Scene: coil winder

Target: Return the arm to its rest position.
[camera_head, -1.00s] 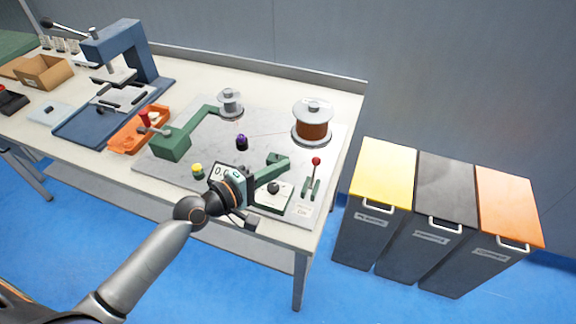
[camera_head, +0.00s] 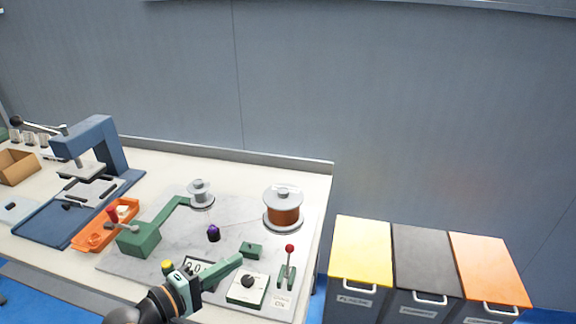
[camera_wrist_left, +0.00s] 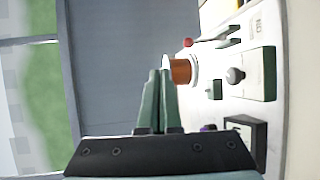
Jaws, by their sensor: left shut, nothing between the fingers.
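My left gripper (camera_head: 238,260) is at the bottom of the head view, in front of the coil winder's grey plate (camera_head: 150,262). Its green fingers are shut together and hold nothing. The shut fingers also show in the left wrist view (camera_wrist_left: 159,75). The tips appear just left of a small green block (camera_head: 251,249) on the plate; the head view does not settle the height between them. Only the wrist and end of my left arm show. My right gripper is not in view.
The winder carries a copper spool (camera_head: 284,209), a grey spool (camera_head: 200,190), a red-knobbed lever (camera_head: 289,262) and a black-knob box (camera_head: 247,290). A blue press (camera_head: 100,140) and orange tray (camera_head: 90,236) stand left. Yellow, black and orange-lidded bins (camera_head: 363,250) stand right of the table.

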